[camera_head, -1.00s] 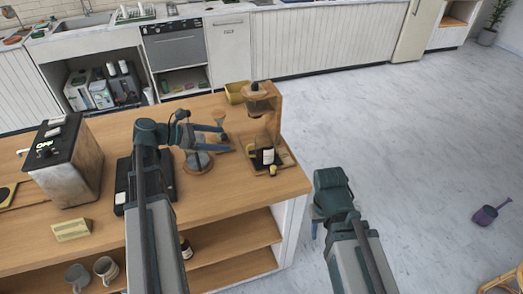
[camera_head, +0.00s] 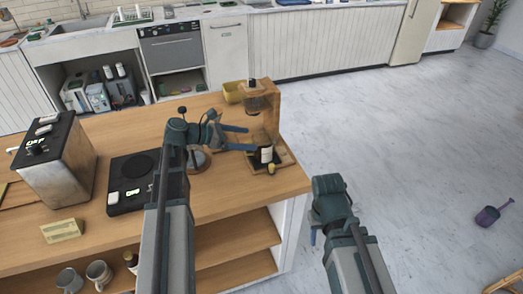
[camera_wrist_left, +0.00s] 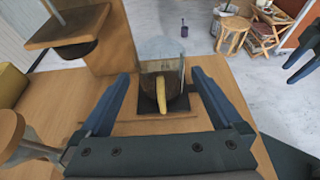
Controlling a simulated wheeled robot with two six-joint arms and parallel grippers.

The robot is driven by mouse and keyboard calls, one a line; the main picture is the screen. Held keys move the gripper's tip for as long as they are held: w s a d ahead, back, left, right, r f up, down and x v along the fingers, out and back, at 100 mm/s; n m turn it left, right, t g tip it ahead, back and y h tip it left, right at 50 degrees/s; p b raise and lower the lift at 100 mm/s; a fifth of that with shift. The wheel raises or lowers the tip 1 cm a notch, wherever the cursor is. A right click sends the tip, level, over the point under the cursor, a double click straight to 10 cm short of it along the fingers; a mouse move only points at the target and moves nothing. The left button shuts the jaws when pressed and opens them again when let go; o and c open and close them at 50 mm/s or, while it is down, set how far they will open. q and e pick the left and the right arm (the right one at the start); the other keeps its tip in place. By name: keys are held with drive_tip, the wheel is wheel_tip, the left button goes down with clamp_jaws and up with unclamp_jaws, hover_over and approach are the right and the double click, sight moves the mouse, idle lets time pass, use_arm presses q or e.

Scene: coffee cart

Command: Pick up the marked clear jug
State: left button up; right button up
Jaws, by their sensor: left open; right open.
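The clear jug stands on the base of the wooden coffee stand (camera_head: 272,115); its label (camera_head: 266,153) shows pale in the head view. In the left wrist view the jug (camera_wrist_left: 175,55) is see-through with a dark lower part, and its yellowish handle (camera_wrist_left: 161,95) faces my gripper. My left gripper (camera_head: 250,139) is open and empty. Its two blue fingers (camera_wrist_left: 160,78) point at the jug, one to each side of the handle in that view. I cannot tell whether they touch it. My right gripper (camera_head: 313,235) hangs beside the counter's right end, mostly hidden by its arm.
A black scale (camera_head: 128,190) and a metal grinder box (camera_head: 58,165) stand left on the counter. A round-based stand (camera_head: 200,160) is behind my left wrist. Open floor lies right.

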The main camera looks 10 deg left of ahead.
sight(259, 148)
use_arm(q)
drive_tip(key=b+x, duration=0.1)
drive_tip(key=x, duration=0.2)
drive_tip(key=shift+w+d+f, duration=0.1)
clamp_jaws()
idle(0.4)
